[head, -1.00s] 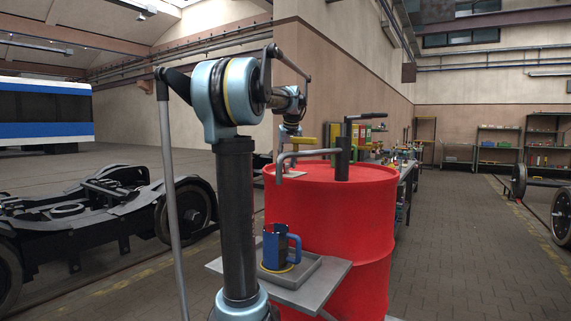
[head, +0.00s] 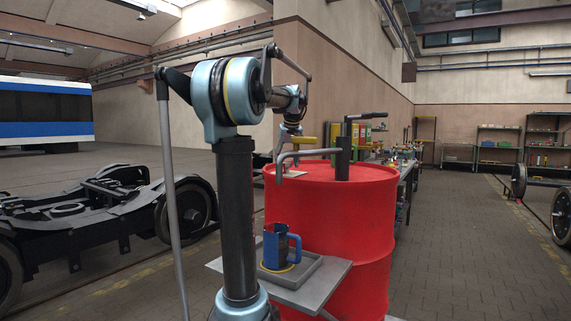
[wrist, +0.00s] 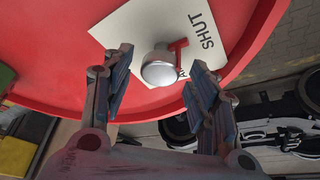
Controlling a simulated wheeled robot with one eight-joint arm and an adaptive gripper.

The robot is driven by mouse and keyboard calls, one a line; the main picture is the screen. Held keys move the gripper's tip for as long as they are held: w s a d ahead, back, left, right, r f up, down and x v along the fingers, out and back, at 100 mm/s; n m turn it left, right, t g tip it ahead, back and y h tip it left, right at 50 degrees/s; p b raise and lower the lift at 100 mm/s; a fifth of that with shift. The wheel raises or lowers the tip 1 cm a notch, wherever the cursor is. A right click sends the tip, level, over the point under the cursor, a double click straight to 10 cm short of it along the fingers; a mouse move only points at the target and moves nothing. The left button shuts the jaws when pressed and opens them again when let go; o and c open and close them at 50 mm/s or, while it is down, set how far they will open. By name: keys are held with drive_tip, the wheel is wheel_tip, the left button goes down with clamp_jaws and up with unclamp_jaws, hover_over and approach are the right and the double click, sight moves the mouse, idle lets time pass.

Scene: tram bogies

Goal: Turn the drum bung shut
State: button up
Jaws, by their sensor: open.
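The red drum (head: 335,215) stands upright in front of me; its top also fills the upper wrist view (wrist: 50,60). The drum bung (wrist: 160,70) shows as a round silver knob over a white label (wrist: 150,22) on the drum top. The label reads SHUT at its right, and a red mark sits between that word and the knob. My gripper (wrist: 158,62) is open, one finger on each side of the knob, with gaps visible. In the head view my gripper (head: 290,146) is above the drum's far left, partly behind a pipe; the bung cannot be made out there.
A grey hand pump (head: 343,155) with a bent spout rises from the drum top, close to my gripper. A blue jug (head: 275,246) stands in a grey tray (head: 305,273) on a small shelf at the drum's front. A black bogie (head: 110,215) is at left. Open floor lies right.

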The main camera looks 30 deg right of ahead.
drive_tip(key=v, duration=1.1)
drive_tip(key=shift+r, duration=0.3)
drive_tip(key=shift+s+a, duration=0.15)
